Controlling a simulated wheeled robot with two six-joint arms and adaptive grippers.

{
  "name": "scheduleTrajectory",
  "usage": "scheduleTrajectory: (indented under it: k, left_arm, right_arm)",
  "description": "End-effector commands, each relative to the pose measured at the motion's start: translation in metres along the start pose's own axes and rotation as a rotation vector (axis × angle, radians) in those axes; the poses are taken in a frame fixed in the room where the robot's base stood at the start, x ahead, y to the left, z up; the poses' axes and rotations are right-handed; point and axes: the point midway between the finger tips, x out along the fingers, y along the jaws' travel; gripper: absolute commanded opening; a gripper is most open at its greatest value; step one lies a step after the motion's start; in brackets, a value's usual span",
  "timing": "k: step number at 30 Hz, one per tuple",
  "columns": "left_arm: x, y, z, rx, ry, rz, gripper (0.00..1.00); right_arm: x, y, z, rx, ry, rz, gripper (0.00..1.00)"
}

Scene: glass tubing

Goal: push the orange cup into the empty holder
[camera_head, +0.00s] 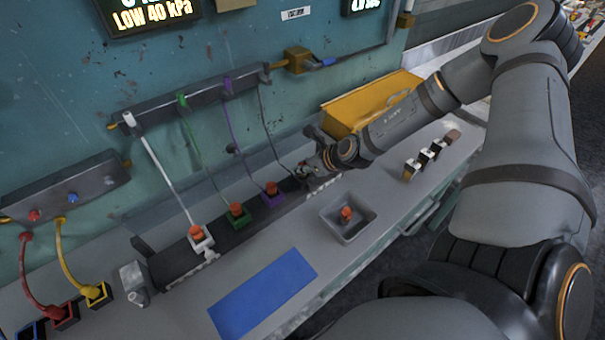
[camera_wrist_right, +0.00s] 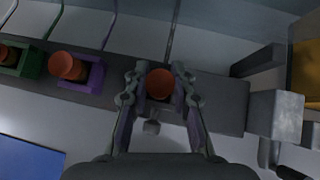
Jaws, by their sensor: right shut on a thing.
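An orange cup (camera_wrist_right: 160,84) sits between the fingers of my right gripper (camera_wrist_right: 158,90), which is shut on it over the dark rail in the wrist view. In the head view my right gripper (camera_head: 318,170) is at the right part of the rail (camera_head: 235,240), where the fourth, dark cord comes down. The gripper hides the cup and any holder there, so I cannot tell how deep the cup sits. The white holder (camera_head: 206,243), green holder (camera_head: 243,221) and purple holder (camera_head: 276,201) each have an orange cup in them. My left gripper is out of view.
A grey tray (camera_head: 325,219) with another orange piece (camera_head: 347,213) stands in front of the rail. A blue mat (camera_head: 262,293) lies front left. A yellow box (camera_head: 370,103) stands behind my right forearm. Several small black-and-white blocks (camera_head: 424,159) stand at right.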

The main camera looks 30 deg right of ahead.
Motion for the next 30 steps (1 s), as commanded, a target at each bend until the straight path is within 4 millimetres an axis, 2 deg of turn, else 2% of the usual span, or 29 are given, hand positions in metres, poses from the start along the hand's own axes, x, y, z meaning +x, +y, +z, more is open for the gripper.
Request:
scheduleTrajectory:
  k: [1,7,12,13,17,18,26,30]
  left_arm:
    - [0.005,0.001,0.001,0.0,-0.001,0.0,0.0]
    - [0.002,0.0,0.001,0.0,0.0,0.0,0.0]
    - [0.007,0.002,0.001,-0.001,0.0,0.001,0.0]
    - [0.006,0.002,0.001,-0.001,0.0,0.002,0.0]
    - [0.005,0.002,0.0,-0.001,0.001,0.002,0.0]
    - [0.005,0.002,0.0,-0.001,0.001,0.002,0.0]
    - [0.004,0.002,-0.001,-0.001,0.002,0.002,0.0]
    - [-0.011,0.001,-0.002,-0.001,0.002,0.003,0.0]
  right_arm:
    - [0.004,0.0,-0.004,0.0,0.0,0.0,0.03]
    - [0.002,0.0,-0.001,0.0,-0.001,0.0,0.03]
    - [0.005,0.0,-0.005,0.001,-0.001,0.0,0.03]
    - [0.005,0.0,-0.004,0.001,-0.001,0.0,0.27]
    - [0.004,0.0,-0.004,0.001,-0.001,0.0,0.44]
    - [0.004,0.0,-0.004,0.001,-0.001,0.0,0.47]
    - [0.004,0.0,-0.003,0.001,-0.001,0.0,0.47]
    - [-0.007,0.0,0.003,0.003,-0.001,0.0,0.47]
